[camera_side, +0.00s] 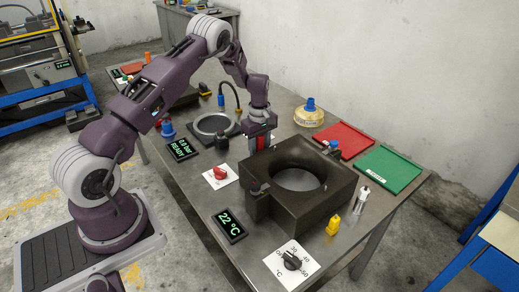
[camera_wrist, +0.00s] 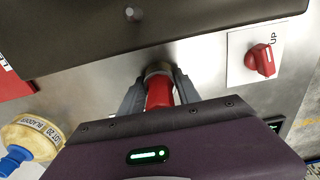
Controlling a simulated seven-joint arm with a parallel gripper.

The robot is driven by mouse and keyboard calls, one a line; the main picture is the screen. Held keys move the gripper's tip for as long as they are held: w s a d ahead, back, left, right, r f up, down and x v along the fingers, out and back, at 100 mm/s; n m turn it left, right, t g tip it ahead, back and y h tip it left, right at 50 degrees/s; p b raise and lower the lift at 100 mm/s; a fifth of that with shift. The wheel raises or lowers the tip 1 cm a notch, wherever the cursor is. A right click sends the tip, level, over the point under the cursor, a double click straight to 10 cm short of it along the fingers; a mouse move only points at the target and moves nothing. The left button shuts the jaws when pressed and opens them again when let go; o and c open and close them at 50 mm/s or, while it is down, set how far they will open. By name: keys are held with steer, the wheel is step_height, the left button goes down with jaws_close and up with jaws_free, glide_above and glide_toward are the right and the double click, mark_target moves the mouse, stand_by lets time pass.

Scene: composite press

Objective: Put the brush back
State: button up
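My gripper (camera_side: 262,128) points down over the table, just left of the dark press block's back edge. In the wrist view my gripper (camera_wrist: 159,80) has its two grey fingers close on both sides of a red handle, which I take to be the brush (camera_wrist: 159,93). The fingertips appear to press on it. A grey-brown round end shows beyond the red part. In the side view the brush (camera_side: 260,143) shows as red between and below the fingers. Its lower end is hard to make out, and I cannot tell whether it touches the table.
The dark block (camera_side: 325,208) with a round opening stands close by. A red tray (camera_side: 345,139), a green tray (camera_side: 388,170) and a yellow bladder (camera_side: 308,115) lie behind it. A red knob (camera_side: 220,173), a ring plate (camera_side: 213,125) with a hose and displays are at left.

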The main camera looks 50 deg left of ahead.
steer(key=o, duration=0.4)
steer(key=shift+o, duration=0.2)
steer(key=shift+r, duration=0.1)
steer(key=r, duration=1.3)
steer(key=shift+d+r, duration=0.35)
steer(key=shift+d, duration=0.05)
steer(key=s+d+r+m+t, duration=0.2)
steer(key=s+d+r+m, duration=0.2)
steer(key=s+d+r, duration=0.4)
steer(key=s+d+r+m+t, duration=0.1)
steer(key=s+d+r+m, duration=0.45)
steer(key=r, duration=0.45)
steer(key=s+d+m+t, duration=0.1)
steer(key=s+d+m, duration=0.2)
steer(key=s, duration=0.6)
steer(key=s+d+m+t, duration=0.1)
steer(key=s+d+m, duration=0.2)
steer(key=s, duration=0.6)
steer(key=shift+d+m+t, duration=0.3)
steer(key=shift+m, duration=0.95)
